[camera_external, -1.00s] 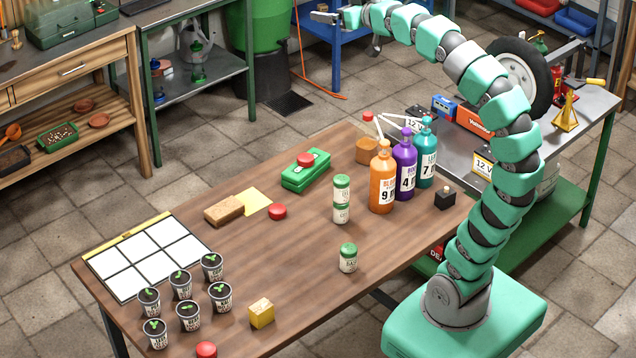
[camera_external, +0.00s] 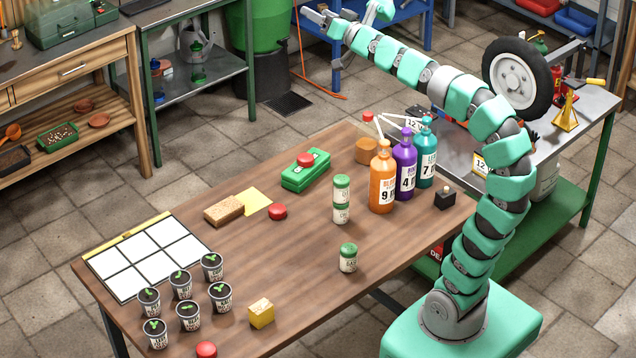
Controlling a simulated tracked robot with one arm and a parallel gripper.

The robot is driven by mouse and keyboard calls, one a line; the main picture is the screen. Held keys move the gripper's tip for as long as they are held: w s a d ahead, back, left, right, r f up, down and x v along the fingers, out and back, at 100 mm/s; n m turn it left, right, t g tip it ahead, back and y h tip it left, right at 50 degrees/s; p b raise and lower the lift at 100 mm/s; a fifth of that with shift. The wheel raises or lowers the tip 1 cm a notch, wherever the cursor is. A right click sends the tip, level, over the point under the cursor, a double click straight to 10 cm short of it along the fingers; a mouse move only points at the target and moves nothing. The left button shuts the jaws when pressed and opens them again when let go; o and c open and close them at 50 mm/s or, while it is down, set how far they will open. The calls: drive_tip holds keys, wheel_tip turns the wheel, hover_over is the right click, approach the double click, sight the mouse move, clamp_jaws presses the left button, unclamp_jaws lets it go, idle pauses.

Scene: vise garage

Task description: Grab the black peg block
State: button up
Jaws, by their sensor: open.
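The black peg block (camera_external: 445,199) is a small dark cube with a short peg on top. It stands upright near the right end of the brown wooden table (camera_external: 310,260), right of the bottles. My gripper (camera_external: 314,15) is at the far end of my arm, by the top edge of the picture. It is well away from the block, up and to the left, and holds nothing that I can see. Its fingers are small and partly hard to make out.
Orange (camera_external: 382,180), purple (camera_external: 404,165) and teal (camera_external: 426,155) bottles stand left of the block. A metal bench with a wheel (camera_external: 517,78) is behind. The table's right edge is close to the block.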

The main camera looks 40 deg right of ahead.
drive_tip(key=w+d+f+m+g+h+b, duration=0.1)
drive_tip(key=w+d+f+m+h+b, duration=0.2)
drive_tip(key=d+f+m+h, duration=0.55)
drive_tip(key=m+g+h+b, duration=0.5)
drive_tip(key=g+b, duration=0.5)
drive_tip(key=g, duration=0.7)
approach(446, 190)
drive_tip(key=shift+n+h, duration=0.35)
drive_tip(key=shift+n, duration=0.2)
drive_tip(key=x, duration=0.7)
drive_tip(key=shift+s+f, duration=0.15)
drive_tip(key=shift+s, duration=0.05)
drive_tip(key=shift+f+b+x, duration=0.25)
drive_tip(key=shift+b+x, duration=0.75)
drive_tip(key=shift+x, duration=1.2)
drive_tip(key=shift+w+d+f, duration=0.1)
drive_tip(key=shift+w+d, duration=0.15)
drive_tip(key=shift+d, duration=0.25)
